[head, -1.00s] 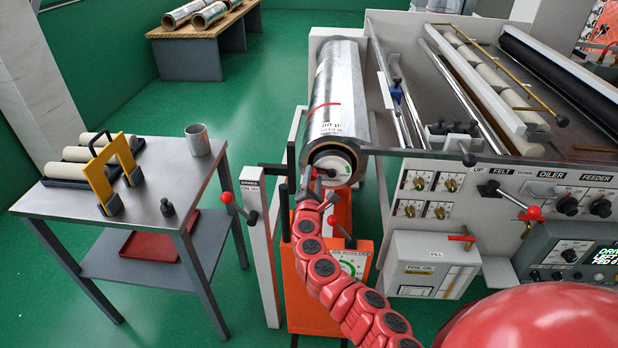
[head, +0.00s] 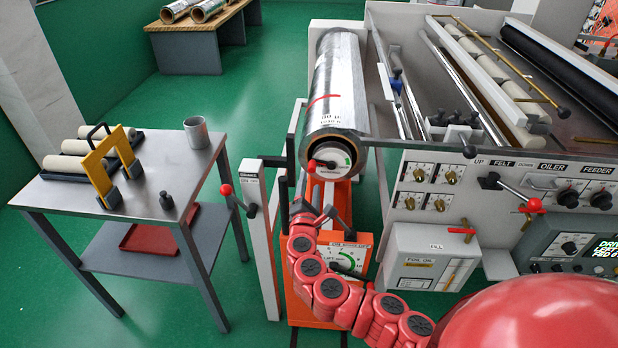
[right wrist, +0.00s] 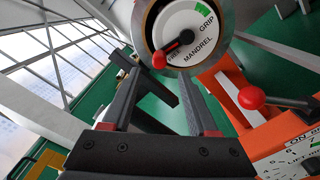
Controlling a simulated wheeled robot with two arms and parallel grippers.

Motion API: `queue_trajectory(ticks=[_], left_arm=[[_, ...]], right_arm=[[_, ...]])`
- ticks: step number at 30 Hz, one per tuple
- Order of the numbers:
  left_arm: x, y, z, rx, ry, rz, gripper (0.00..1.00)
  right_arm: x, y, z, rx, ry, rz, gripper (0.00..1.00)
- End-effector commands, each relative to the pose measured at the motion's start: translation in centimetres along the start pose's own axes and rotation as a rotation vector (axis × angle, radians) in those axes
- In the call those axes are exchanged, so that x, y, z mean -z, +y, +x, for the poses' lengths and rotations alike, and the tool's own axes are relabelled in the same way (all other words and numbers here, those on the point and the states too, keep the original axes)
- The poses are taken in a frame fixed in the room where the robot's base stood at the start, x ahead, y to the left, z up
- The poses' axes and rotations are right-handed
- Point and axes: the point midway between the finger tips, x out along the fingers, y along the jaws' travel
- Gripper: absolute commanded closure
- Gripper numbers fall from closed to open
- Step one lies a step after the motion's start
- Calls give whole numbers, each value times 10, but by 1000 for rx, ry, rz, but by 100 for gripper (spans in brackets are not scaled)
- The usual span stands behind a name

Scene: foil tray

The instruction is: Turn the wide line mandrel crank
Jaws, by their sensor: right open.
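The mandrel crank (head: 313,164) is a short dark lever with a red knob on the round white dial (head: 338,158) at the near end of the foil roll (head: 338,88). In the right wrist view the crank (right wrist: 172,50) points down-left, its knob beside the word FREE; a green GRIP mark is at the dial's upper right. My right gripper (head: 305,200) is below the dial. In the wrist view its two dark fingers (right wrist: 160,90) are open and empty, with the knob ahead between their lines and apart from them. My left gripper is not in view.
An orange lift unit (head: 310,290) stands under the roll; its red-knobbed lever (right wrist: 251,97) is right of my fingers. A brake post (head: 258,235) with a red-knobbed lever stands to the left. A steel table (head: 185,170) is farther left. The machine's panel (head: 440,190) is at right.

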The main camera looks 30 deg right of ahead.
Motion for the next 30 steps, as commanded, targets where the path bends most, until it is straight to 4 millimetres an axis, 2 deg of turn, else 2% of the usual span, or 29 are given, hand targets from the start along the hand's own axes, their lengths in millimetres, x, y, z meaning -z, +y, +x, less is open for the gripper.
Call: queue_trajectory(ticks=[9,15,21,30], left_arm=[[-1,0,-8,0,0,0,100],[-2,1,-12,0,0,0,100],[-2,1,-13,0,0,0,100],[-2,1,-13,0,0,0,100]], right_arm=[[1,-2,-57,1,3,-2,41],[1,-2,-87,2,2,-2,41],[-1,-1,-102,4,-1,0,41],[-1,-1,-103,4,-2,-1,41]])
